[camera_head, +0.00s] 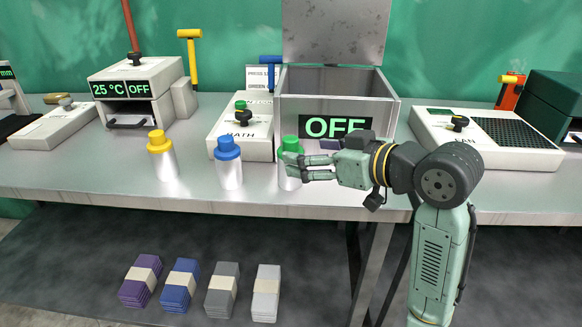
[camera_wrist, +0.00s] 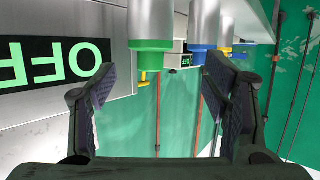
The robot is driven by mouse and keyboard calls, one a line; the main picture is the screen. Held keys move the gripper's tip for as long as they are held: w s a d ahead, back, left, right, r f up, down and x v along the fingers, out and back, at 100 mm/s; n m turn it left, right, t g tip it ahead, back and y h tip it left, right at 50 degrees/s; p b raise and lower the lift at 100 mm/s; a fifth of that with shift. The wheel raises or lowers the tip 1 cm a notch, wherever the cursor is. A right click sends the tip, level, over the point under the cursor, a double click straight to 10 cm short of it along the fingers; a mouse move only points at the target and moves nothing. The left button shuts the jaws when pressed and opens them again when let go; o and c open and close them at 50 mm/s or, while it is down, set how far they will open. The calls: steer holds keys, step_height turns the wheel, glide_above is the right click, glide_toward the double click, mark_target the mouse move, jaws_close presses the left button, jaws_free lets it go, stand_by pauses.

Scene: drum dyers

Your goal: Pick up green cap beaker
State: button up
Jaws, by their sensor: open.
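The green cap beaker (camera_head: 289,184) stands upright on the grey bench in front of the box marked OFF. It has a clear silvery body and a green cap (camera_head: 290,143). My gripper (camera_head: 292,167) comes in from the right, its open fingers overlapping the beaker's upper body in the head view and hiding part of it. In the upside-down wrist view, the green cap beaker (camera_wrist: 152,22) shows ahead between the two open fingers (camera_wrist: 160,82), nearer the left one. Nothing is held. I cannot tell whether a finger touches the beaker.
The blue cap beaker (camera_head: 228,172) stands just left of the green one, and the yellow cap beaker (camera_head: 161,164) is further left. The open-lidded box (camera_head: 352,82) rises close behind. A flat device (camera_head: 487,140) stands to the right. Stacked cloths (camera_head: 221,289) lie below the bench.

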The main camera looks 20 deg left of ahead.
steer(key=shift+s+d+f+g+h, duration=0.1)
steer(key=shift+d+f+g+h, duration=0.1)
steer(key=shift+d+f, duration=0.35)
steer(key=shift+d+f+g+h, duration=0.2)
steer(key=shift+d+f, duration=0.05)
steer(key=shift+d, duration=0.45)
steer(key=p+x, duration=0.1)
steer(key=x, duration=0.4)
steer(key=shift+a, duration=0.1)
steer(key=shift+w+p+x, duration=0.1)
steer(key=shift+p+x, duration=0.3)
steer(key=shift+x, duration=0.9)
steer(key=shift+w+p+x, duration=0.15)
steer(key=shift+p+x, duration=0.2)
steer(key=shift+x, duration=1)
steer(key=shift+f, duration=0.1)
steer(key=shift+d, duration=0.2)
steer(key=c, duration=1.3)
steer(key=shift+c, duration=0.7)
